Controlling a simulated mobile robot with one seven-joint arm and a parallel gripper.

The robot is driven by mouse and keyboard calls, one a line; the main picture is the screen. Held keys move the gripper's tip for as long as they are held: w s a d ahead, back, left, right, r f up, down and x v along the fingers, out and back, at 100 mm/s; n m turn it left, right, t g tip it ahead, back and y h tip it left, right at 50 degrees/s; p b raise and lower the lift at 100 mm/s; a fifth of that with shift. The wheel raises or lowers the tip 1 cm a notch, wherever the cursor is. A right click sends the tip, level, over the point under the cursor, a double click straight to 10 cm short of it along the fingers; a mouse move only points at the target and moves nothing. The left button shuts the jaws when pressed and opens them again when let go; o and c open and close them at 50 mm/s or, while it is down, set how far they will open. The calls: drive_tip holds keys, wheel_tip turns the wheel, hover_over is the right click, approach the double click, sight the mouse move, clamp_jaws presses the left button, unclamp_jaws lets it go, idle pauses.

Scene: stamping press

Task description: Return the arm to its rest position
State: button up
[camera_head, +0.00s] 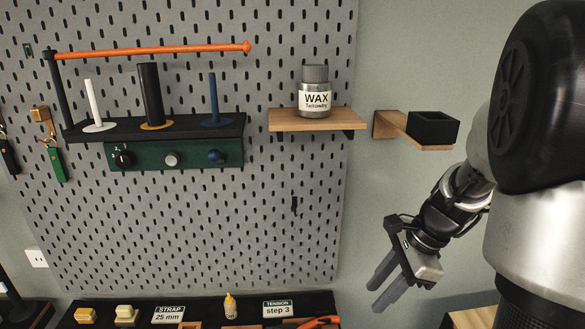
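My gripper (382,287) hangs at the lower right on my folded arm, its two fingers pointing down and to the left. A dark gap shows between the fingers, and I see nothing held there. The fingers are in front of the plain wall to the right of the pegboard (220,225) and touch nothing that I can see. My large arm links fill the right edge of the view.
A wooden shelf (290,122) holds a wax jar (314,98). A smaller bracket shelf (388,122) carries a black open box (433,128) near my arm. A green control panel (190,156) sits at left. Below, a dark bench (205,312) holds labels and small items.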

drive_tip(key=s+a+r+n+t+h, duration=0.4)
drive_tip(key=s+a+r+n, duration=0.4)
drive_tip(key=n, duration=1)
drive_tip(key=s+r, duration=0.4)
drive_tip(key=r, duration=0.1)
drive_tip(key=shift+r+n, duration=0.15)
drive_tip(key=shift+n, duration=0.25)
drive_tip(key=shift+s+a, duration=0.1)
